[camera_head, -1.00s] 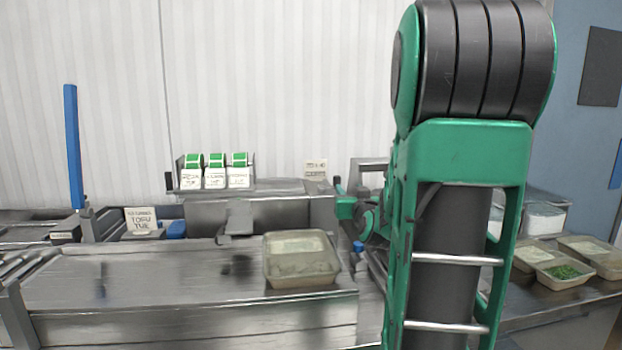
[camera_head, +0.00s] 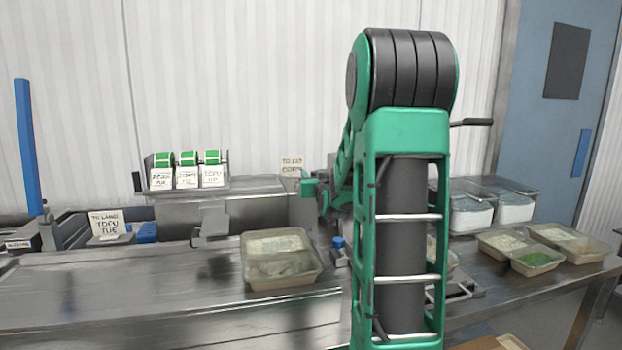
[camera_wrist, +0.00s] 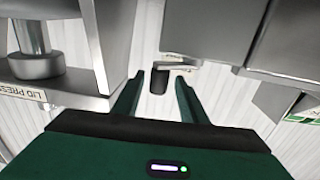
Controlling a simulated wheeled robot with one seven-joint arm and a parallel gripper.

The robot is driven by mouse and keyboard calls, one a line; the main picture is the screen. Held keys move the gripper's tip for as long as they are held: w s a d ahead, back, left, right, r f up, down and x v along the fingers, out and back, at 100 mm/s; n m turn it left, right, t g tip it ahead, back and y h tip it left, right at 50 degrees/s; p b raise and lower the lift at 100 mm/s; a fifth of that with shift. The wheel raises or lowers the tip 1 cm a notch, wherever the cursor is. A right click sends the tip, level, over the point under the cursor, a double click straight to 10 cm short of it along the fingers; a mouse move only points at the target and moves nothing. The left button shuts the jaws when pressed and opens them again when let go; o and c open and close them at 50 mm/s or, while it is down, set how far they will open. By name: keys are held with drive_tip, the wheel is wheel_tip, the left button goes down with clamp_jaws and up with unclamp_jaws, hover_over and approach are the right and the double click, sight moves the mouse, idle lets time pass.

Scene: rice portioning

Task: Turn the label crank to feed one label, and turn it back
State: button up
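My gripper (camera_wrist: 157,92) is open, with one dark green finger on each side in the wrist view. A black cylindrical knob (camera_wrist: 159,82) on a short metal arm (camera_wrist: 180,63) shows between the fingertips and looks like the label crank's handle. I cannot tell whether it lies between the fingers or just beyond them. In the head view my gripper (camera_head: 308,187) is small, right of the label rack. That rack (camera_head: 222,184) holds three green-and-white label rolls (camera_head: 187,160) with cards in front. I cannot make out the crank knob beside my gripper in the head view.
A metal block with a "LID PRESS" sign (camera_wrist: 25,92) stands close on the left in the wrist view, and grey housings (camera_wrist: 215,30) on the right. A filled tray (camera_head: 283,270) sits on the bench. Several trays and tubs (camera_head: 535,260) stand at the right.

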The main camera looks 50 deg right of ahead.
drive_tip(key=shift+w+d, duration=0.15)
clamp_jaws()
